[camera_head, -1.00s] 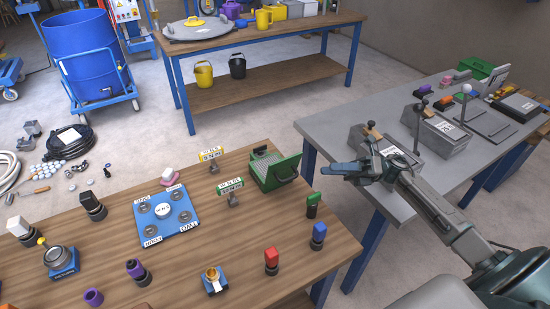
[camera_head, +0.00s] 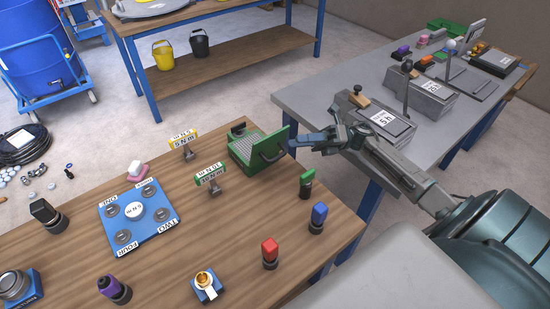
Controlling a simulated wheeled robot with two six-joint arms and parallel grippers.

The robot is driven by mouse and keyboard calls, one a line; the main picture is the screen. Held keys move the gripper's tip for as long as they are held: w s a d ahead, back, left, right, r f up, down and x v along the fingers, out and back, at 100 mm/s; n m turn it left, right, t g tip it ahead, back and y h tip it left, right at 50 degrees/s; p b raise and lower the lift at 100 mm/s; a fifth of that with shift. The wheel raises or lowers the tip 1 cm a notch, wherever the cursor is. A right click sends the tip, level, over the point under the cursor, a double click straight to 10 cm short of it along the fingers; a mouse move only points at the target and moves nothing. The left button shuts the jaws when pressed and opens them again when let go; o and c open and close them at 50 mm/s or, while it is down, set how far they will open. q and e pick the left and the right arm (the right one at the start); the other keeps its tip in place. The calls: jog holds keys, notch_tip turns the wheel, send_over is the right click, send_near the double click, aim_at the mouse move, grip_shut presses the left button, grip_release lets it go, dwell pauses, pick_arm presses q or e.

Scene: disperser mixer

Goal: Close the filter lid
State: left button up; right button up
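A green filter box (camera_head: 240,152) with a pale gridded inside sits near the back right edge of the wooden table. Its green lid (camera_head: 267,156) stands raised and tilted on the box's right side, with a dark handle on its outer face. My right gripper (camera_head: 302,144) is just right of the lid, fingers pointing left toward it. The tip looks very close to the lid's edge; I cannot tell whether they touch. The finger gap is not clear, and nothing shows held. My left gripper is not in view.
A yellow-labelled stand (camera_head: 184,143) and a green-labelled stand (camera_head: 210,178) are left of the box. Green (camera_head: 307,184), blue (camera_head: 318,217) and red (camera_head: 269,253) pieces stand in front. The grey table (camera_head: 310,98) with grey boxes lies behind my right arm.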

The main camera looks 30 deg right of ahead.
aim_at(274, 153)
notch_tip(274, 153, down, 2)
jog(key=shift+s+f+b, duration=0.1)
jog(key=shift+f+b, duration=0.15)
jog(key=shift+b, duration=0.7)
jog(key=shift+f, duration=0.25)
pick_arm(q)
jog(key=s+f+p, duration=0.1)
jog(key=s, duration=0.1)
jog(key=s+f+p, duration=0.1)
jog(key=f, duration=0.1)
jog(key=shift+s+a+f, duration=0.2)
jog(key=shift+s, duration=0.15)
pick_arm(e)
jog(key=x, duration=0.7)
jog(key=shift+a+r, duration=0.15)
jog(key=shift+a, duration=0.1)
grip_shut()
